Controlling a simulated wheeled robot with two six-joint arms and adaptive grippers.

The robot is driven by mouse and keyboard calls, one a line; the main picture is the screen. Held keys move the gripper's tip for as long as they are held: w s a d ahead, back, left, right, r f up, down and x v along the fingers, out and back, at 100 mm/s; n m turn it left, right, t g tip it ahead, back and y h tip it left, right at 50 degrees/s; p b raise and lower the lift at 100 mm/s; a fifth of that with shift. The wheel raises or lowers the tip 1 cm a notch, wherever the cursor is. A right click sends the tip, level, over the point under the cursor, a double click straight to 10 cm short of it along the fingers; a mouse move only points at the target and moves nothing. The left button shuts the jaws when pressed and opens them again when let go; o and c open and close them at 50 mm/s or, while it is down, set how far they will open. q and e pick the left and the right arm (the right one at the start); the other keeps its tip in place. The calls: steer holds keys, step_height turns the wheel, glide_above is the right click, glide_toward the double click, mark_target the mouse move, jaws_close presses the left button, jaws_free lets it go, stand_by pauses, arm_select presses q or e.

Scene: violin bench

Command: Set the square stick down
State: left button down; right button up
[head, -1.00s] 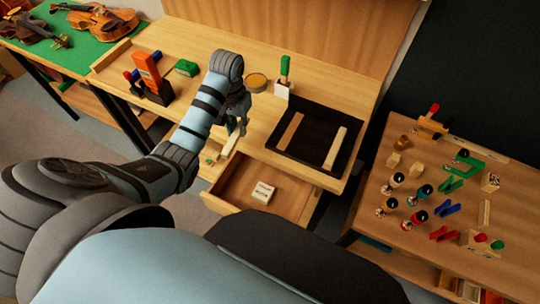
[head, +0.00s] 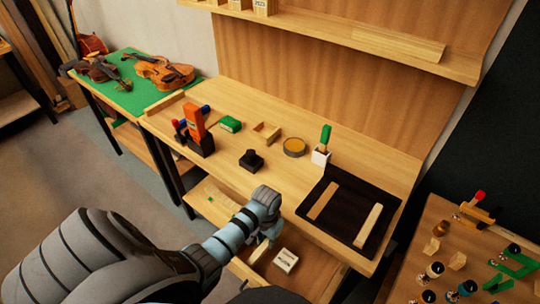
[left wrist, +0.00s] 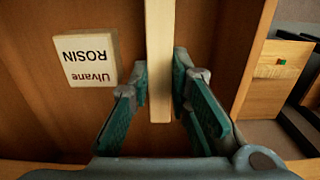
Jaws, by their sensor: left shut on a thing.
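My left gripper (head: 264,242) is shut on the pale square stick (head: 258,252), low over the open drawer (head: 318,278). In the left wrist view the fingers (left wrist: 160,95) flank the stick (left wrist: 159,50), which runs away from me, long and straight. The cream rosin box (head: 286,260) lies on the drawer floor. It also shows in the left wrist view (left wrist: 86,60), to the left of the stick and apart from it. I cannot tell whether the stick touches the drawer floor. My right gripper is not in view.
The bench (head: 225,95) above the drawer carries a dark tray (head: 343,220) with two wooden strips, a white holder (head: 320,156), a round tin (head: 294,147) and a black block (head: 251,160). A side table (head: 440,225) with small clamps stands at right.

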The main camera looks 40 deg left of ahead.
arm_select(q)
steer(key=w, duration=0.1)
steer(key=w+a, duration=0.1)
steer(key=w+b, duration=0.1)
steer(key=shift+w+a+f, duration=0.1)
steer(key=shift+w+a, duration=0.1)
steer(key=shift+a, duration=0.05)
steer(key=shift+s+f, duration=0.1)
steer(key=shift+f, duration=0.45)
steer(key=shift+s, duration=0.1)
